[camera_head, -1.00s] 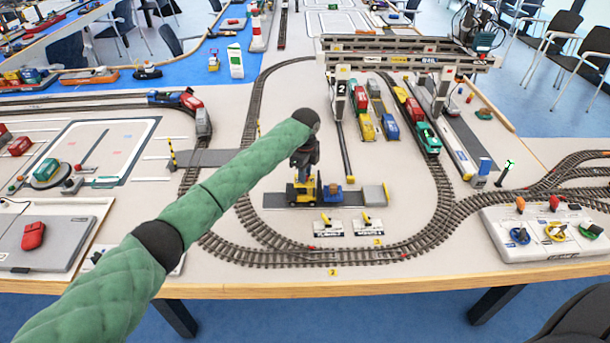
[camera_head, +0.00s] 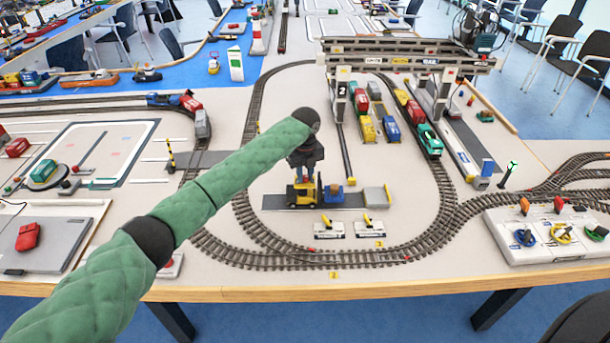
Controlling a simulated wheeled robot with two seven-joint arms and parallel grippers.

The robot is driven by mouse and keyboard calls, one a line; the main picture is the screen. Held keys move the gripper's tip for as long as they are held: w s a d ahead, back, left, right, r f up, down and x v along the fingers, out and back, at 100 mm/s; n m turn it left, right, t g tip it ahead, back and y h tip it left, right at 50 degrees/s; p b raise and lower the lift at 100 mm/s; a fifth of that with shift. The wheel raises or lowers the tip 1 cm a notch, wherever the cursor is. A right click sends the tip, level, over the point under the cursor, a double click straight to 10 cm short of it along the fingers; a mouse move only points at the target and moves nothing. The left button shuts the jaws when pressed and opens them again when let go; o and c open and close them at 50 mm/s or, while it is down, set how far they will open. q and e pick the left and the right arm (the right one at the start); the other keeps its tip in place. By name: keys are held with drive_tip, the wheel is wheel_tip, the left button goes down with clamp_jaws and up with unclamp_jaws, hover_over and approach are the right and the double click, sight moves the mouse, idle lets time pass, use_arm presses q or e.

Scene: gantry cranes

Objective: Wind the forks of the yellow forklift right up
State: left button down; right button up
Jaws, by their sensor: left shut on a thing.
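The yellow forklift (camera_head: 298,196) stands on a dark grey strip (camera_head: 275,202) inside the loop of track. A blue load with a brown top (camera_head: 333,194) sits at its right, by the mast; the forks themselves are too small to make out. My left gripper (camera_head: 308,178) points down onto the top of the forklift from above, at the end of the green-sleeved arm. It is shut on a part at the forklift's top, which its own body hides. My right gripper is not in view.
A grey block (camera_head: 376,197) stands at the strip's right end. Two small white signs (camera_head: 348,229) lie in front. A gantry crane (camera_head: 400,60) spans the tracks behind. A control box with coloured knobs (camera_head: 555,232) is at the right.

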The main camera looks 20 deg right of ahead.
sight(305, 177)
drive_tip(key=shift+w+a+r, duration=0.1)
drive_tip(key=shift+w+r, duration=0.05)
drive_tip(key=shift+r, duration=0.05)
use_arm(q)
drive_tip(key=c, duration=1.2)
unclamp_jaws()
drive_tip(key=shift+c, duration=0.2)
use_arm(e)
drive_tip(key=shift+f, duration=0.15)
use_arm(q)
drive_tip(key=shift+r, duration=0.1)
drive_tip(key=shift+r, duration=0.25)
wheel_tip(305, 177, up, 6)
drive_tip(key=shift+b, duration=1.15)
drive_tip(key=shift+r, duration=0.55)
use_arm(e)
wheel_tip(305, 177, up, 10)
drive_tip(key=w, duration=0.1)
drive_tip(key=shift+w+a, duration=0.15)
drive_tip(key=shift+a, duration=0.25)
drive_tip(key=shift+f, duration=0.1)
